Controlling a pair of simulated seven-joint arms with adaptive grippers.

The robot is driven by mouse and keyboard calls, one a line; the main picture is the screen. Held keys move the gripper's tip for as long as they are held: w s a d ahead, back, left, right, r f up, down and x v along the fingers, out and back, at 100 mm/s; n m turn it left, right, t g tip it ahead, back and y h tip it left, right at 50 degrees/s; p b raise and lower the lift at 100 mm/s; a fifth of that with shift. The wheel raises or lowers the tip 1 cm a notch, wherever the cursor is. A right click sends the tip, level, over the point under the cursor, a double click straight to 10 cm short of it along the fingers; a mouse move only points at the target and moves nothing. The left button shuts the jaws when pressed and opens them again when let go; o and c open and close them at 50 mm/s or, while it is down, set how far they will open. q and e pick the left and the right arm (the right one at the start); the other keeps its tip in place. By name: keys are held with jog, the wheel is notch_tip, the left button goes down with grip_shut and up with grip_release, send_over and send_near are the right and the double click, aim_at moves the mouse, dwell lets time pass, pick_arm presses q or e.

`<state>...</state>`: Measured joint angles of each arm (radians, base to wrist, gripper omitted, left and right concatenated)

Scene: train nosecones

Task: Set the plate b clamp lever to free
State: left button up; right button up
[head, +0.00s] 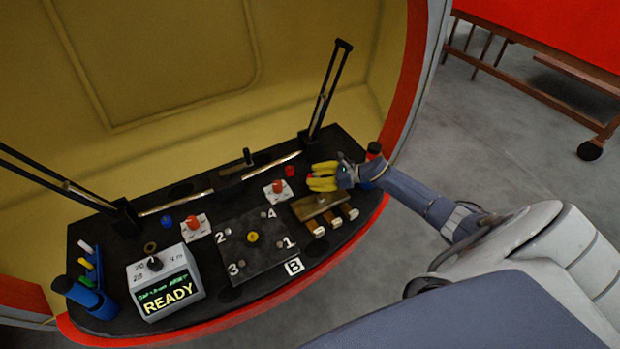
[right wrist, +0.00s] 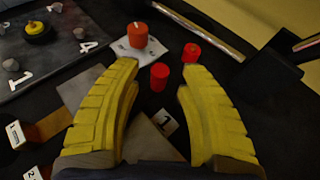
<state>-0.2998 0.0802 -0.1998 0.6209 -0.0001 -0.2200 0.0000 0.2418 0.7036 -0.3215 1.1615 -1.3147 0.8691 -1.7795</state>
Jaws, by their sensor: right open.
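Plate B (head: 262,262) is a dark square plate with numbered studs and a yellow knob (head: 252,237) at its centre; part of it shows in the right wrist view (right wrist: 60,62). No part is labelled as the clamp lever. A short black upright handle (head: 247,157) stands behind the plate, and orange knobs on white bases stand at its back left (head: 194,224) and back right (head: 277,187). My right gripper (head: 318,177) is open and empty, right of the back-right orange knob (right wrist: 138,36). Between and beyond its fingers (right wrist: 158,95) is a red cylinder (right wrist: 159,77). My left gripper is out of view.
A tall black post (head: 328,90) rises behind my right gripper. A grey box reading READY (head: 165,285) and a rack of coloured handles (head: 92,262) stand at the left.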

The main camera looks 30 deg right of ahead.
jog(key=shift+x, duration=1.05)
grip_shut()
